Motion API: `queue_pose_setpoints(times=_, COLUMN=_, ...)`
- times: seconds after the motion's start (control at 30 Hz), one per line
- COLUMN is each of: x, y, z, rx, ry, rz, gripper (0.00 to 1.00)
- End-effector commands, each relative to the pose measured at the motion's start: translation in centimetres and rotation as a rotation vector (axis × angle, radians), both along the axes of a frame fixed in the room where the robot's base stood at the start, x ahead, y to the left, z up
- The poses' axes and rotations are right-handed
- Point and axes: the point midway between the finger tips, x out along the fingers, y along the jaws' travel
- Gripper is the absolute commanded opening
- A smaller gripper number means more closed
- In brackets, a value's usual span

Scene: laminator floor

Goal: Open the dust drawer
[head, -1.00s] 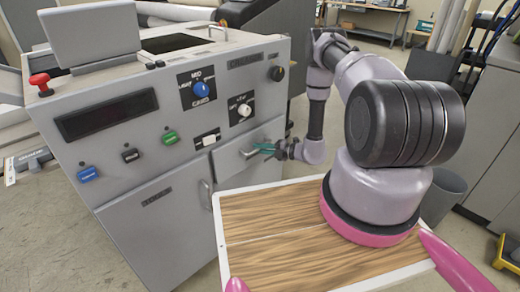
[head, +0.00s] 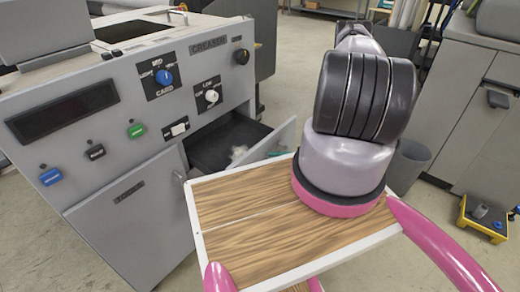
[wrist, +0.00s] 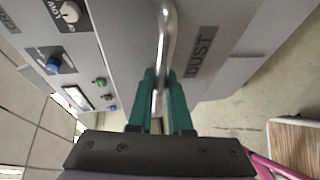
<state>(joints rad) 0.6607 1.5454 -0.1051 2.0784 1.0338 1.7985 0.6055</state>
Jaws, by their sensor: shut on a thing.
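The dust drawer (head: 283,134) stands pulled out of the grey machine in the head view, and its dark inside shows with a small pale clump (head: 238,153) in it. In the wrist view the drawer's front (wrist: 225,45) carries the word DUST and a curved metal handle (wrist: 169,35). My gripper (wrist: 160,82) has its teal fingers shut on the handle. In the head view my arm and tray hide most of the gripper; only a bit of teal shows beside the drawer front.
The machine's front (head: 110,135) has knobs and coloured buttons, with a closed lower door (head: 130,220) below. A grey bin (head: 408,165) and a grey cabinet (head: 480,110) stand to the right. A yellow tray (head: 485,218) lies on the floor at right.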

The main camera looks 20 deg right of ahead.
Motion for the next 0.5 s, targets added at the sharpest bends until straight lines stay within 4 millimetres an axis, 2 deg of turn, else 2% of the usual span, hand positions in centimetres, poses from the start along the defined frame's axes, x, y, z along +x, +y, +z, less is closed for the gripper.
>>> queue_pose_setpoints(times=0.2, x=-2.8, y=-1.8, z=0.0, rx=-0.001, ry=0.0, rz=-0.003, gripper=0.0)
queue_pose_setpoints(times=0.5, x=-3.8, y=-2.3, z=0.0, rx=-0.001, ry=0.0, rz=0.0, gripper=0.0)
